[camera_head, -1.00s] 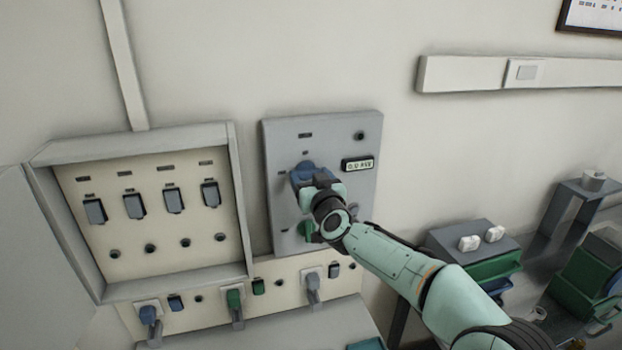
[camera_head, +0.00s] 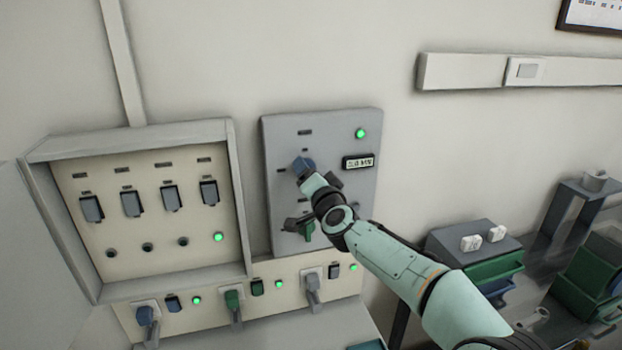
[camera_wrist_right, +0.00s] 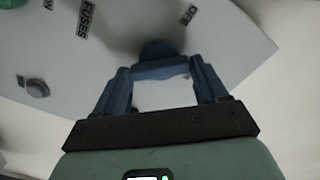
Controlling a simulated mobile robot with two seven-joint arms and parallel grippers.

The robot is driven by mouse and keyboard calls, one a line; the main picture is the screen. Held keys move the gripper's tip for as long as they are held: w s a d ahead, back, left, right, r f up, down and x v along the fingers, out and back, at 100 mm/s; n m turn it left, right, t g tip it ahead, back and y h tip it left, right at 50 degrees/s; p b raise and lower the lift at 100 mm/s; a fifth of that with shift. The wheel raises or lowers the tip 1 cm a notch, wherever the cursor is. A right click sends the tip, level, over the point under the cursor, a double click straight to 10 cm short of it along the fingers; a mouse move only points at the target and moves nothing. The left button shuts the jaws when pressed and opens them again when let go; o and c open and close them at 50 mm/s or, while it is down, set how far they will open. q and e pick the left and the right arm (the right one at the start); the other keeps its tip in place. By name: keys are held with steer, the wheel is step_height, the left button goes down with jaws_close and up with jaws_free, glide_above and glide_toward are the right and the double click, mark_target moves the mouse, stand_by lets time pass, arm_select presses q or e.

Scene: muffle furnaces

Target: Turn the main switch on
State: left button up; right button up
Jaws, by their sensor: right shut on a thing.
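The grey switch panel (camera_head: 285,205) hangs on the wall right of the open breaker box. The main switch, a blue rotary knob (camera_head: 303,164), sits on its upper left part and is partly hidden by my gripper. My right gripper (camera_head: 308,174) is at the knob and shut on it. In the right wrist view the blue-grey fingers (camera_wrist_right: 163,80) reach to the dark blue knob (camera_wrist_right: 158,49), with "OFF" and "FUSES" lettering nearby. My left gripper is not in view.
The open breaker box (camera_head: 240,205) holds several dark breakers and one lit green lamp (camera_head: 218,237). Below, a socket strip (camera_head: 325,289) has plugs and several lit green lamps. A green knob (camera_head: 308,230) sits lower on the panel. Green containers (camera_head: 590,275) stand at the right.

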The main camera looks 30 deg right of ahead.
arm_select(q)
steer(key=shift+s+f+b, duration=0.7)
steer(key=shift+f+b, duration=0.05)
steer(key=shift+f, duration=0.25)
arm_select(e)
steer(key=shift+m, duration=4.3)
steer(key=o, duration=1.1)
steer(key=shift+c, duration=0.2)
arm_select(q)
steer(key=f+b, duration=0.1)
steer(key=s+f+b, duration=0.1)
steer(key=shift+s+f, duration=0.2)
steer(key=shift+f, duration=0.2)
arm_select(e)
steer(key=v, duration=1.3)
steer(key=shift+s, duration=0.2)
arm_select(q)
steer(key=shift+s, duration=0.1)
arm_select(e)
steer(key=shift+d+f, duration=0.1)
steer(key=shift+f, duration=0.05)
